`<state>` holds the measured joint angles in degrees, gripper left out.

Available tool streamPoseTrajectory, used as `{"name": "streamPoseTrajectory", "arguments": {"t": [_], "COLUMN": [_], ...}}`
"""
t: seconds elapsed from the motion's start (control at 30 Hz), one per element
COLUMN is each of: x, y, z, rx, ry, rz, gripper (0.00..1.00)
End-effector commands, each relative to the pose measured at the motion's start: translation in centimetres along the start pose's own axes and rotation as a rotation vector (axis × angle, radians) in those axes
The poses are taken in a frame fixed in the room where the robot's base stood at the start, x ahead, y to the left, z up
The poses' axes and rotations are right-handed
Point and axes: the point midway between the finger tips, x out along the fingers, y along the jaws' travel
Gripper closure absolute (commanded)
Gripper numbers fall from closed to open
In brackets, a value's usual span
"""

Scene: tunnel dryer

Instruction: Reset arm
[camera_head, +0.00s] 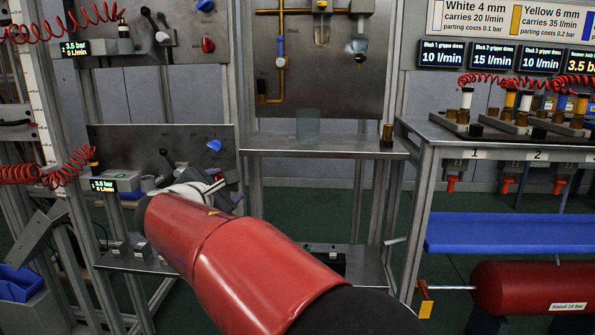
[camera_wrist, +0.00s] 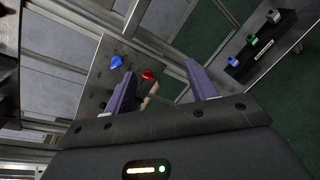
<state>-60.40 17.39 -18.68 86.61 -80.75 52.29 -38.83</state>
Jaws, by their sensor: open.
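My arm in its red sleeve reaches from the bottom of the head view up to the left. My gripper (camera_wrist: 155,82) shows in the wrist view with its two purple fingers spread wide apart and nothing between them. Behind the fingers is a grey panel with a blue knob (camera_wrist: 116,61) and a red knob (camera_wrist: 147,75). In the head view the arm's end is in front of the lower left panel (camera_head: 120,140), near its blue knob (camera_head: 214,146). The fingers are hard to make out there, and the arm hides part of the panel.
A middle shelf (camera_head: 290,144) holds a clear vessel (camera_head: 307,125) and a small amber cup (camera_head: 387,134). At the right stands a bench (camera_head: 450,135) with several gripper blocks, above a blue tray (camera_head: 500,232) and a red tank (camera_head: 530,287). Red coiled hoses (camera_head: 65,172) hang at the left.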

Motion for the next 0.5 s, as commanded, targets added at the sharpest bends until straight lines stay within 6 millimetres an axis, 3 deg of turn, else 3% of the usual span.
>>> {"name": "streamPoseTrajectory", "arguments": {"t": [0.17, 0.27, 0.3, 0.37, 0.5], "x": [1.4, 1.5, 1.2, 0.3, -4.3], "y": [-6.0, -10.9, -13.4, -17.6, -26.8], "z": [4.3, 7.2, 8.6, 10.5, 13.5], "rx": [0.186, 0.348, 0.434, 0.583, 0.974], "ry": [0.029, 0.045, 0.05, 0.052, 0.035], "rz": [-0.155, -0.275, -0.336, -0.434, -0.662], "gripper": [0.43, 0.43, 0.43, 0.43, 0.43]}}
